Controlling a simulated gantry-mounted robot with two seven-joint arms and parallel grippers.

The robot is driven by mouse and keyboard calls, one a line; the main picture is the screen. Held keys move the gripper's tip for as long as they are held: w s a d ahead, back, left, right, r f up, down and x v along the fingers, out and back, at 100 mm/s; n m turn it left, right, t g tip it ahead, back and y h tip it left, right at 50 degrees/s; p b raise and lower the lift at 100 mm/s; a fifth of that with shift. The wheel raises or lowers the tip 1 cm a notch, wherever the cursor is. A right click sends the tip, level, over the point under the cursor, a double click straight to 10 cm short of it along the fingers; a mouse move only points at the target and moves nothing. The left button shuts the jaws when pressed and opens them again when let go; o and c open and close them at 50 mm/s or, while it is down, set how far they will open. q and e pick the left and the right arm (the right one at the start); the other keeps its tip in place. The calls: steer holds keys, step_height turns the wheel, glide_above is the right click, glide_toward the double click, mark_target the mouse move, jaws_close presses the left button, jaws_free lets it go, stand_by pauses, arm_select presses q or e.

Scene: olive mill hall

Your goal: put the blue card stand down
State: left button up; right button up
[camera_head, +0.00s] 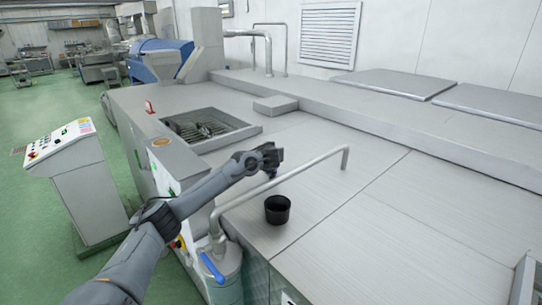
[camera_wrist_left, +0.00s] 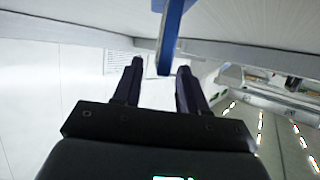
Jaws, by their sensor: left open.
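My left gripper (camera_head: 271,158) is low over the grey metal machine top, behind the black cup. In the left wrist view my left gripper (camera_wrist_left: 160,68) is open, with a gap at each finger. The blue card stand (camera_wrist_left: 168,35) shows there as a narrow blue upright shape, its end between the fingertips. It stands against the pale metal surface. In the head view only a small bluish bit below the gripper shows, and the stand is mostly hidden. My right gripper is in neither view.
A black cup (camera_head: 277,210) stands just in front of the gripper. A grey pipe rail (camera_head: 290,175) arches close by. A red card stand (camera_head: 150,107) is at the left, near a sunken grated opening (camera_head: 205,128). The metal top (camera_head: 400,225) is clear to the right.

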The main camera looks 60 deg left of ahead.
arm_select(q)
steer(key=shift+b+v, duration=0.45)
steer(key=shift+v, duration=1.65)
steer(key=shift+r, duration=0.1)
